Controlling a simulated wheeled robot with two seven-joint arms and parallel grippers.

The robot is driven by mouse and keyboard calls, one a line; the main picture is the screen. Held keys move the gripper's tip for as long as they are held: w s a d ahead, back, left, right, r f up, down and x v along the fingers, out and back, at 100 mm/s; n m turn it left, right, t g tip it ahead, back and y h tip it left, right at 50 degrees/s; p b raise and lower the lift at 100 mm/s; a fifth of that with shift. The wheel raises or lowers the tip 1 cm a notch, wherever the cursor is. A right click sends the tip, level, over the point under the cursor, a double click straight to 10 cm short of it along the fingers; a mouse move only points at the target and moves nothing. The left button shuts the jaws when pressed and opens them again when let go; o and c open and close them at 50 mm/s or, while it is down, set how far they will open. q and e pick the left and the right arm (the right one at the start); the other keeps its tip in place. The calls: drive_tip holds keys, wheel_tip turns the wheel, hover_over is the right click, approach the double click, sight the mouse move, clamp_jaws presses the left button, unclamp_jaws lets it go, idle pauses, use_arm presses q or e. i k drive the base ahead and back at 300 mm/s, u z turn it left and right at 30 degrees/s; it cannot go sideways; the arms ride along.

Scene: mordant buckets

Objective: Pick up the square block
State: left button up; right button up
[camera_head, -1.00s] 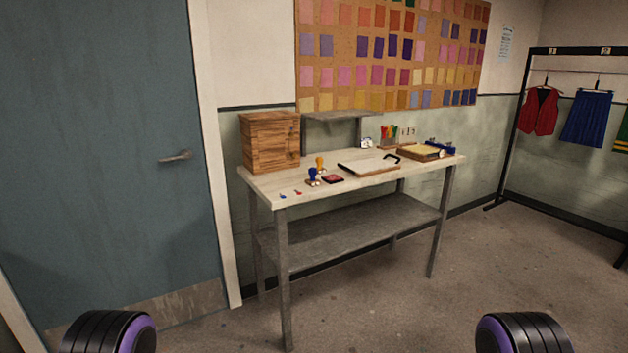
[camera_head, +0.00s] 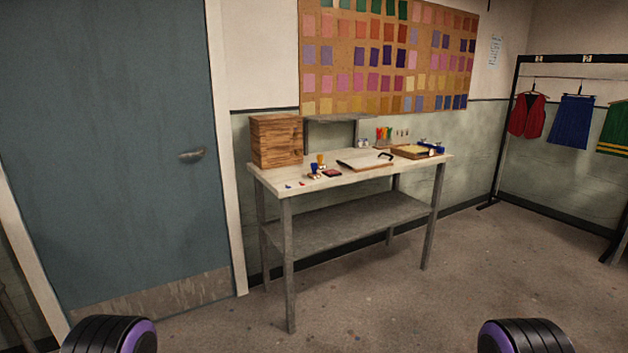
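No item can be made out for certain as the square block. Small items stand on the near left part of the worktable (camera_head: 262,178): a blue stamp-like piece (camera_head: 314,170), a yellow one (camera_head: 321,161) and a dark red flat square pad (camera_head: 332,173). Tiny blue and red bits lie near the front left corner. Only dark, ribbed, purple-ringed parts of my arms show at the bottom left and right. Both grippers are out of view, and the table is well ahead of me.
A wooden box (camera_head: 276,141) stands at the table's left end. A clipboard-like board (camera_head: 365,164) and a tray (camera_head: 412,152) lie farther right. A lower shelf (camera_head: 345,222) spans the legs. A blue door (camera_head: 120,150) is left, a garment rack (camera_head: 568,58) right. The floor (camera_head: 400,305) ahead is clear.

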sight(314, 175)
drive_tip(key=z, duration=0.8)
drive_tip(key=i, duration=2.35)
drive_tip(key=u, duration=0.8)
